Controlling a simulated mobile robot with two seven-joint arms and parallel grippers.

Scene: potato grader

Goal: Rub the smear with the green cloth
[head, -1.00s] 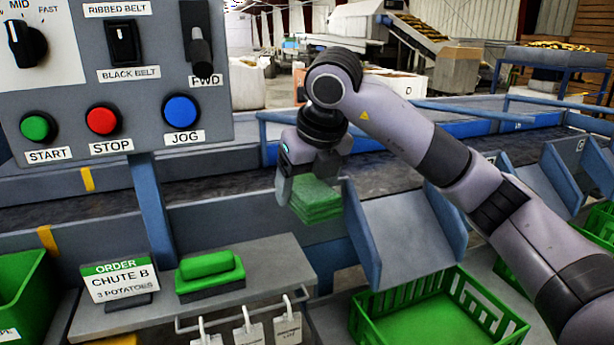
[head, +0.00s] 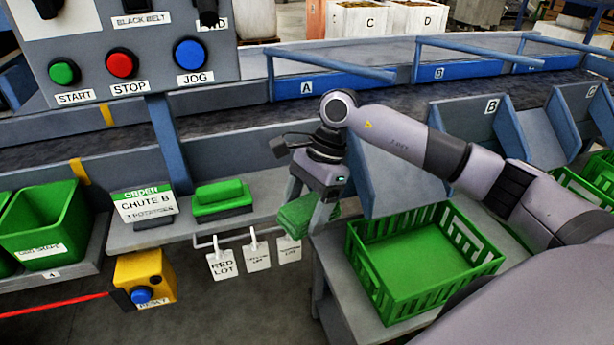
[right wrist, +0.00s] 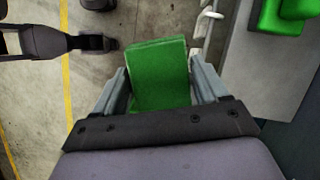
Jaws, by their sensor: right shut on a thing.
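My right gripper (head: 310,215) is shut on a folded green cloth (head: 296,214). It holds the cloth in front of the shelf's right end, left of the green crate. In the right wrist view the green cloth (right wrist: 159,75) sits between the two fingers, with floor below it. The smear cannot be made out in these frames. My left gripper is not in view.
A green block on a dark base (head: 222,198) and the order sign (head: 144,203) stand on the grey shelf (head: 185,232). Tags hang from its rail. An empty green crate (head: 357,262) is at right. A yellow reset box (head: 160,268) hangs at lower left. The dark belt runs behind.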

